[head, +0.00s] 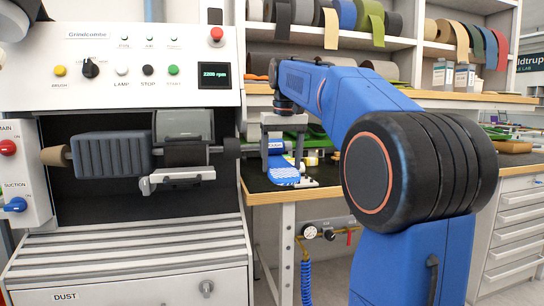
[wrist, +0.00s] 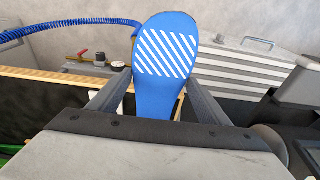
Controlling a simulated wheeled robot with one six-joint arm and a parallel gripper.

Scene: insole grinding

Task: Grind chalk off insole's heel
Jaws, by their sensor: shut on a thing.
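My gripper (head: 282,160) is shut on a blue insole (head: 284,180) above the workbench, just right of the grinding machine (head: 120,60). In the wrist view the insole (wrist: 165,100) stands out between the two fingers (wrist: 158,98), its free, rounded end pointing away. White diagonal chalk stripes (wrist: 167,54) cover this end; they also show in the head view. The gripped end is partly hidden by the gripper body. The machine's shaft carries a ribbed dark drum (head: 110,154), a tan cone (head: 55,155) and a small dark wheel (head: 232,147). The insole is apart from the drum.
A metal rest (head: 178,178) sits in front of the shaft. The machine's display (head: 214,75) reads 2200 rpm. The workbench (head: 262,197) has small items near the gripper. Shelves with abrasive rolls (head: 347,14) stand behind. A blue coiled hose (head: 306,282) hangs below the bench.

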